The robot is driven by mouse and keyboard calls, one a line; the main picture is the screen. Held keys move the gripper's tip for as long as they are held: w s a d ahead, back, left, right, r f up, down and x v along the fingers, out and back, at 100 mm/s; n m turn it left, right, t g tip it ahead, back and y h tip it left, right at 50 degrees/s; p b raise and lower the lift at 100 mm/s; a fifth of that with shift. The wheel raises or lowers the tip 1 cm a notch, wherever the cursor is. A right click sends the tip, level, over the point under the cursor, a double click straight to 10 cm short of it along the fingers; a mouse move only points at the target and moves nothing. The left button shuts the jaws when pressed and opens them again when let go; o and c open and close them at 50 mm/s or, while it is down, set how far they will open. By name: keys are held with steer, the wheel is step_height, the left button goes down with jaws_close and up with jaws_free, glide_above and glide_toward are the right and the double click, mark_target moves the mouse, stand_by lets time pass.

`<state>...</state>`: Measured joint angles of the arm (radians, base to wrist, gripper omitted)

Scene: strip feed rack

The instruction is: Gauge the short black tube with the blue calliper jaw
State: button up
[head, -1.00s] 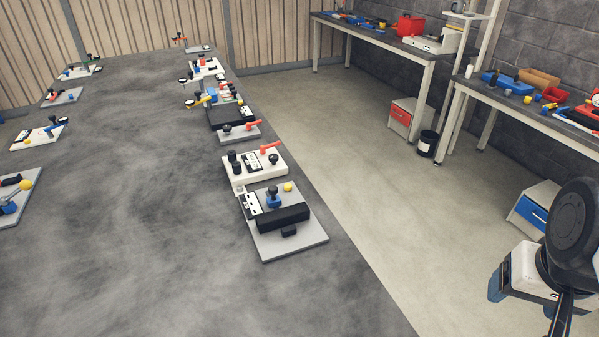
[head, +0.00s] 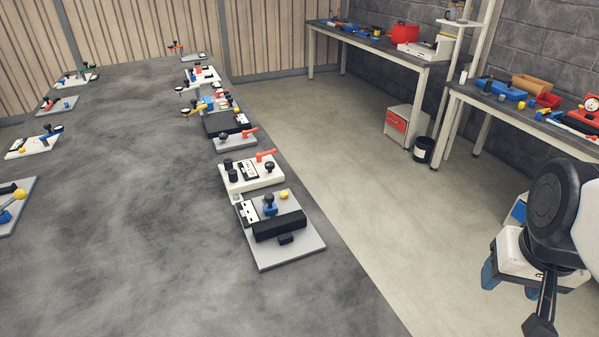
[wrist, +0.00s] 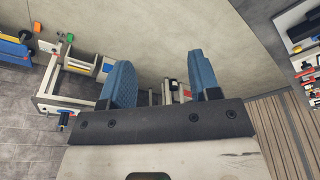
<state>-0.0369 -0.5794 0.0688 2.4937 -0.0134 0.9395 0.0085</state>
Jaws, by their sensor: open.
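I cannot make out the short black tube or the blue calliper jaw for certain. In the head view, two short black cylinders (head: 231,171) stand on a white plate in the right-hand row of the long grey table. The nearest grey plate (head: 295,255) carries a long black block (head: 279,225) and a small blue fixture (head: 269,208) with a black knob. My gripper (head: 510,283) is at the right edge, over the floor and well away from these. In the wrist view, its blue fingers stand apart with nothing held between them (wrist: 163,78).
Several more fixtures line both sides of the grey table (head: 130,190), with its middle bare. Workbenches (head: 430,52) holding bins and tools stand along the block wall. A drawer unit (head: 403,128) and a black bin (head: 423,148) stand on the floor. Open floor lies between.

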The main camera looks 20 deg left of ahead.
steer(key=w+a+r+n, duration=0.1)
steer(key=w+a+n, duration=0.2)
steer(key=w+a, duration=0.7)
steer(key=n+g, duration=0.2)
steer(key=n, duration=0.5)
glide_above(269, 195)
steer(key=f, duration=1.3)
steer(key=shift+s+d+f, duration=0.1)
steer(key=shift+s+f, duration=0.05)
steer(key=shift+s, duration=0.1)
steer(key=shift+a, duration=0.25)
steer(key=shift+f, duration=0.15)
steer(key=shift+w+d+f, duration=0.1)
steer(key=shift+f, duration=1.85)
steer(key=shift+w+d+f, duration=0.1)
steer(key=shift+f, duration=1.8)
